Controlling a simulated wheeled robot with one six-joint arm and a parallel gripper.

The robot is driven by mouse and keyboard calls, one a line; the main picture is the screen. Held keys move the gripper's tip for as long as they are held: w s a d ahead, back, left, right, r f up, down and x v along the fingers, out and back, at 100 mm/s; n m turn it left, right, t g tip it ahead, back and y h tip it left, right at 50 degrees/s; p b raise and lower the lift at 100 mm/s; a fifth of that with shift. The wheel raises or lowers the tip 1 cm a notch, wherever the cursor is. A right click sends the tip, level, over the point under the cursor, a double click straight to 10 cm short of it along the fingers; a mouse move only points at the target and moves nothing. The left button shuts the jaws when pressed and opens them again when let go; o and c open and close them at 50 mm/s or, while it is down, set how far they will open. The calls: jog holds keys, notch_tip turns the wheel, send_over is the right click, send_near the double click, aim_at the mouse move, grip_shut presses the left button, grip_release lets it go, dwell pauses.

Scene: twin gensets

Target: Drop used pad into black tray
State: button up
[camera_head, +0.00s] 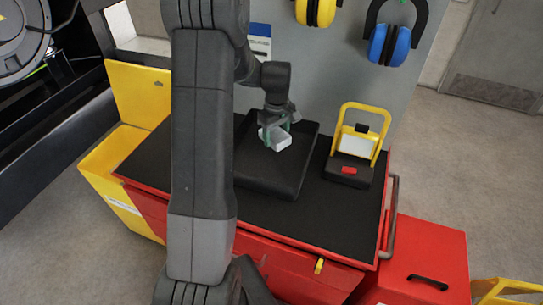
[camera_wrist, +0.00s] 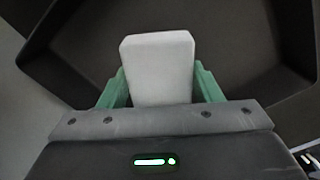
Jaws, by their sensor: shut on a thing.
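My gripper (camera_head: 275,133) is shut on a white block-shaped pad (camera_head: 281,142) and holds it over the black tray (camera_head: 262,182) on the cart top. In the wrist view the pad (camera_wrist: 158,68) stands out between the two green fingers of my gripper (camera_wrist: 158,88), with the dark inside of the black tray (camera_wrist: 240,60) behind it. I cannot tell how high the pad is above the tray floor. My arm hides part of the tray's left side in the head view.
A yellow-framed device (camera_head: 352,150) stands on the cart top (camera_head: 335,215) right of the tray. A yellow bin (camera_head: 110,180) is on the cart's left. A grey panel (camera_head: 345,70) with yellow ear muffs (camera_head: 315,10) and blue ear muffs (camera_head: 389,45) rises behind. A red box (camera_head: 425,262) is lower right.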

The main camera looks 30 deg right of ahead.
jog(key=shift+f, duration=0.15)
jog(key=o, duration=1)
jog(key=shift+c, duration=0.2)
notch_tip(320, 180, up, 14)
jog(key=b, duration=0.1)
jog(key=shift+b, duration=0.3)
jog(key=shift+f, duration=0.2)
notch_tip(320, 180, down, 13)
jog(key=shift+r+p, duration=0.15)
jog(key=shift+p, duration=1.05)
jog(key=shift+r+p, duration=0.8)
jog(key=shift+r, duration=0.55)
